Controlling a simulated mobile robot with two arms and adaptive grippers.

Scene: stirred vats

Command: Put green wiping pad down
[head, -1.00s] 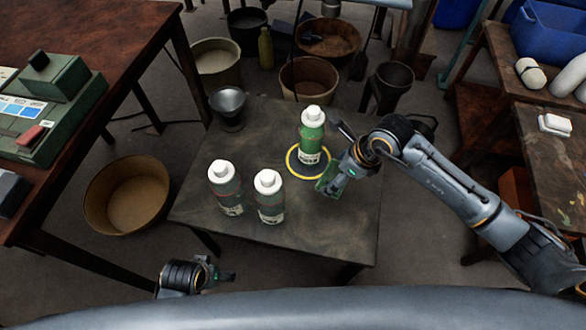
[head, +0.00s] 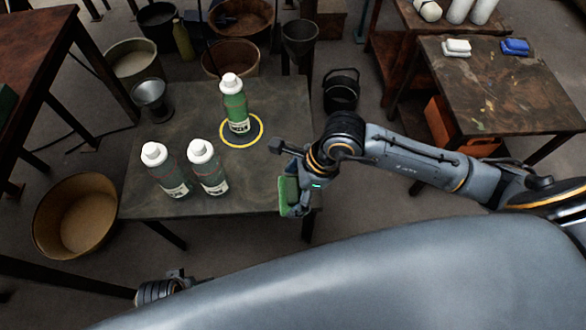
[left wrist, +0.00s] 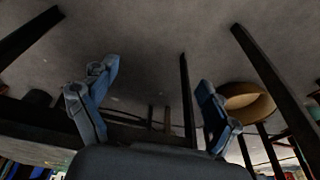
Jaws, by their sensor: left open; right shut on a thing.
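The green wiping pad (head: 288,193) is held in my right gripper (head: 291,196), above the right front part of the small table (head: 215,225). My right gripper is shut on it. Part of the pad is hidden by the fingers. A green bottle with a white cap (head: 235,105) stands inside a yellow ring (head: 259,138) on the table. Two similar bottles (head: 165,171) (head: 208,168) stand to the left front. My left gripper (left wrist: 150,110) is open and empty in the left wrist view. In the head view it is mostly hidden at the bottom edge.
A second table (head: 480,95) at the right holds a white block (head: 456,47) and a blue block (head: 514,47). Its front part is bare. Buckets stand behind the small table, with a black bucket (head: 341,92) between the tables. A tan tub (head: 72,225) stands at left.

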